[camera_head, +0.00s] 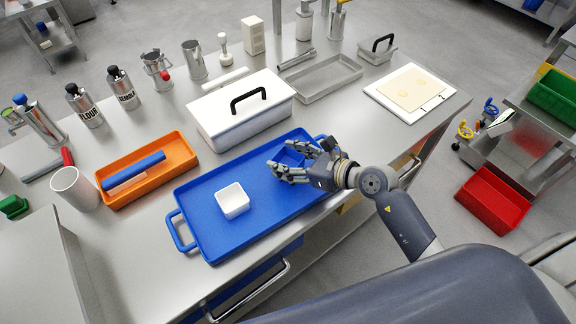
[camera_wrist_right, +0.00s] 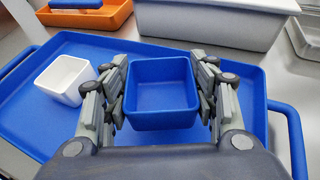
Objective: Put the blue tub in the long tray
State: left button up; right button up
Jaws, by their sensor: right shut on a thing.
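The blue tub (camera_head: 289,157) is a small, open, square tub at the right part of the big blue tray (camera_head: 205,240). It looks empty in the right wrist view (camera_wrist_right: 162,90). My right gripper (camera_head: 286,163) is shut on it, with a finger group on either side of its walls. I cannot tell whether the tub rests on the tray or is held just above it. The blue tray is long, with a handle at each end. A longish orange tray (camera_head: 150,190) lies left of it with a blue bar inside. My left gripper is not in view.
A white tub (camera_head: 233,201) stands in the blue tray. A lidded white box (camera_head: 240,110) stands behind it. A white cup (camera_head: 74,188) is left of the orange tray. A grey metal tray (camera_head: 320,78) and a white board (camera_head: 410,92) lie farther back.

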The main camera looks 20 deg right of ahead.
jog(key=shift+f, duration=1.75)
jog(key=shift+f, duration=0.15)
jog(key=o, duration=1)
jog(key=shift+c, duration=0.2)
jog(key=shift+d+r, duration=0.15)
jog(key=shift+r, duration=0.05)
jog(key=b+v, duration=0.1)
jog(key=v, duration=0.9)
jog(key=shift+s, duration=0.15)
jog(key=shift+b+v, duration=0.3)
jog(key=shift+v, duration=0.5)
jog(key=shift+r, duration=0.1)
